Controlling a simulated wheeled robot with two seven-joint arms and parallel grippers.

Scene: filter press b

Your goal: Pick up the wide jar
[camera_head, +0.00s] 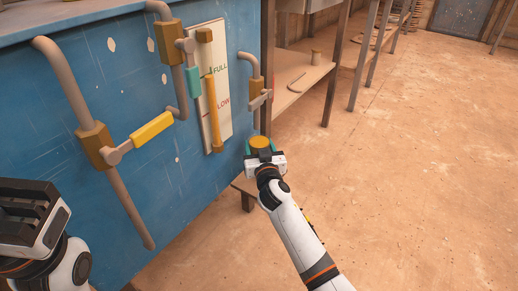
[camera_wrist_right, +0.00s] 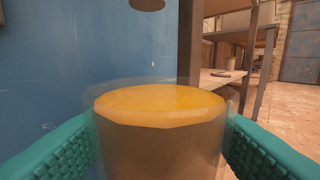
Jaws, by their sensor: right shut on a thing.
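The wide jar (camera_head: 260,142) shows in the head view at the end of my right arm, beside the blue tank. In the right wrist view the jar (camera_wrist_right: 160,140) fills the middle, with a clear rim and an orange-yellow surface inside. My right gripper (camera_head: 261,150) is shut on it, with one teal finger on each side. The jar looks upright. Its base is hidden, so I cannot tell whether it touches anything below. My left gripper (camera_head: 30,212) is at the lower left of the head view, away from the jar; its fingers are not clear.
The blue tank wall (camera_head: 80,100) carries pipes, a yellow valve handle (camera_head: 152,129) and a FULL/LOW gauge (camera_head: 216,90). A low wooden bench (camera_head: 243,186) is under my right gripper. Wooden shelves (camera_head: 297,85) stand behind. The floor on the right is clear.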

